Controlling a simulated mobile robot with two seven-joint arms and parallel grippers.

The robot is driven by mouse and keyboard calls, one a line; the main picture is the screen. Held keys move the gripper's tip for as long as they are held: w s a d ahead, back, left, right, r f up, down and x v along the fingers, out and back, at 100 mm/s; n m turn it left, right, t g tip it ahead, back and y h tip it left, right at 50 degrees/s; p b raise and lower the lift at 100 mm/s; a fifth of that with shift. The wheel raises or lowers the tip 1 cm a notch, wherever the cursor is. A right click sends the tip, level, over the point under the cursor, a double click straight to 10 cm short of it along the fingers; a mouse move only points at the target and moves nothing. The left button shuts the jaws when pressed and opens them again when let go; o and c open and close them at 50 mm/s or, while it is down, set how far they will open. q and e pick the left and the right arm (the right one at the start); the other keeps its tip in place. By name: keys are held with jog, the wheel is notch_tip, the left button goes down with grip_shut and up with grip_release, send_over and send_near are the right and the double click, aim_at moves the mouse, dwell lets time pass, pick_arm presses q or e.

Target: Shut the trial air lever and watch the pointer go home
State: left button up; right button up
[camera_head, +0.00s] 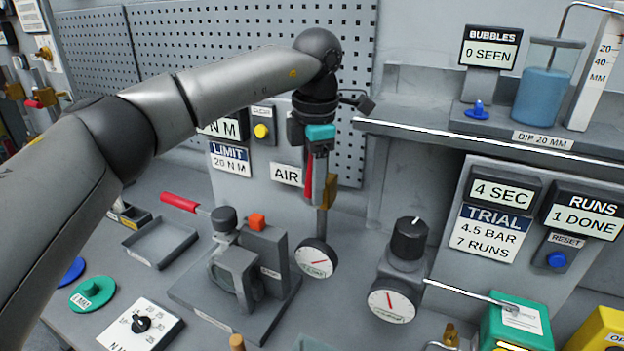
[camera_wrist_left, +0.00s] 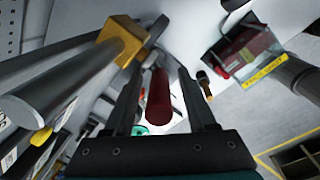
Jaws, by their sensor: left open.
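The red air lever (camera_head: 308,177) hangs roughly vertical beside the AIR label (camera_head: 286,175), by a brass valve body (camera_head: 328,192). In the left wrist view the lever's red grip (camera_wrist_left: 158,98) lies between the two fingers, with a gap visible on both sides. The brass block (camera_wrist_left: 124,40) is above left of it. My left gripper (camera_head: 319,182) is open and points down at the lever. The middle gauge (camera_head: 317,258) has a thin red pointer slanting across its face. The right gauge (camera_head: 391,304) has its pointer near upright. My right gripper is out of view.
A vise-like fixture (camera_head: 235,272) with an orange block stands below the lever. A red-handled bar (camera_head: 180,202) reaches out left of it. A grey shelf (camera_head: 450,135) with a blue water jar (camera_head: 543,95) juts out at right. The counts read 4 SEC and 1 DONE.

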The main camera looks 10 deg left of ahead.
pick_arm(q)
grip_shut()
dwell(0.3)
dwell(1.1)
